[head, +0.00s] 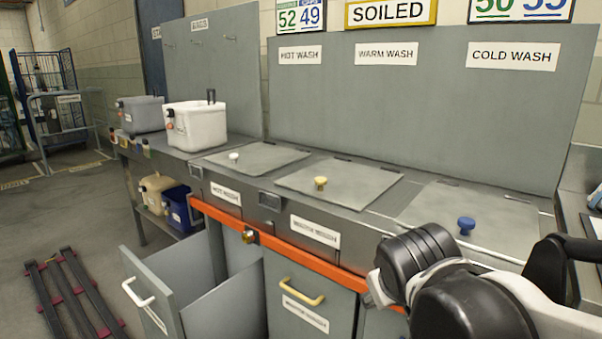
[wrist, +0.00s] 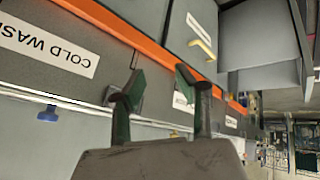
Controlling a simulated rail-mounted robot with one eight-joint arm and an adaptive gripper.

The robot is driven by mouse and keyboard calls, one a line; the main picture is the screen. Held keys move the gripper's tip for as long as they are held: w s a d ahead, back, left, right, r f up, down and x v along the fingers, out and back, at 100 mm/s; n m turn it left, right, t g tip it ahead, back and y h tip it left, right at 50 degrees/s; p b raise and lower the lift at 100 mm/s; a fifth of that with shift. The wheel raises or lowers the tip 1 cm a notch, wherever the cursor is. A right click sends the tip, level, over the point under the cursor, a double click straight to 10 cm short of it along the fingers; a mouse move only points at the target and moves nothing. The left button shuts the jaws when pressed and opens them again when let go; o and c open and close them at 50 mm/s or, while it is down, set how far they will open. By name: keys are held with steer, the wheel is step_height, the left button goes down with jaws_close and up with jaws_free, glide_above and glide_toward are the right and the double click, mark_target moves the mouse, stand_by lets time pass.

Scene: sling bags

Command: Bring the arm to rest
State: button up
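My arm (head: 440,290) reaches in from the lower right of the head view, in front of the counter near the cold-wash end. My gripper's fingers cannot be made out there. In the wrist view my gripper (wrist: 158,76) shows two dark fingers with a clear gap between them, and nothing is held. Beyond the fingers are the counter front and the orange rail (wrist: 130,30).
The counter has three lids with white, yellow and blue knobs (head: 466,225). A grey drawer (head: 150,295) with a white handle stands pulled out; the yellow-handled front (head: 303,291) beside it looks shut. Two tubs (head: 196,127) stand at the counter's left. Dark slats (head: 62,290) lie on the floor.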

steer(key=s+d+f+m+y, duration=0.1)
steer(key=s+d+m, duration=0.1)
steer(key=s, duration=0.3)
steer(key=s+d+f+m, duration=0.1)
steer(key=s+d, duration=0.2)
steer(key=s, duration=0.3)
step_height(320, 180, up, 18)
steer(key=p, duration=1.8)
steer(key=shift+w+a+r, duration=0.15)
steer(key=shift+a, duration=0.05)
